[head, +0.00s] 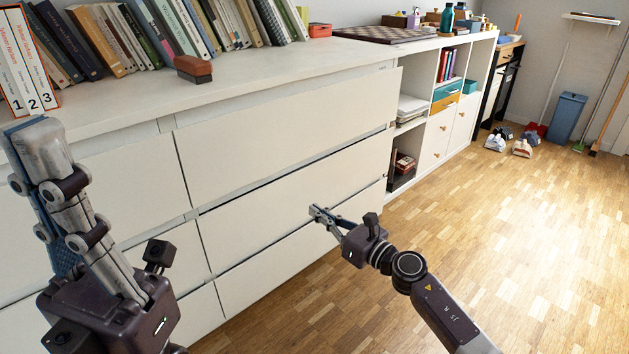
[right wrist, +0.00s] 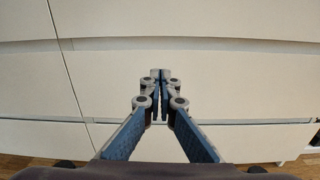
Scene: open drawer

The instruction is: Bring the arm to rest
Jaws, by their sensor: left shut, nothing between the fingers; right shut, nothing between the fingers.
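My right gripper (head: 316,210) is in front of the lower drawer fronts of the white dresser (head: 250,88). It is shut and empty. In the right wrist view its fingertips (right wrist: 160,75) meet in front of white drawer fronts; whether they touch a front I cannot tell. My left gripper (head: 36,128) is large and close at the left edge, fingers pointing up, shut with nothing held. The upper right drawer front (head: 285,135) juts out a little from the dresser. The drawer fronts below it (head: 300,200) look closed.
The dresser top carries a row of books (head: 130,35) and a brown brush-like block (head: 193,68). A white shelf unit (head: 440,115) stands farther along. Shoes (head: 522,148) and a blue bin (head: 567,117) are at the back. The wooden floor (head: 500,240) at right is clear.

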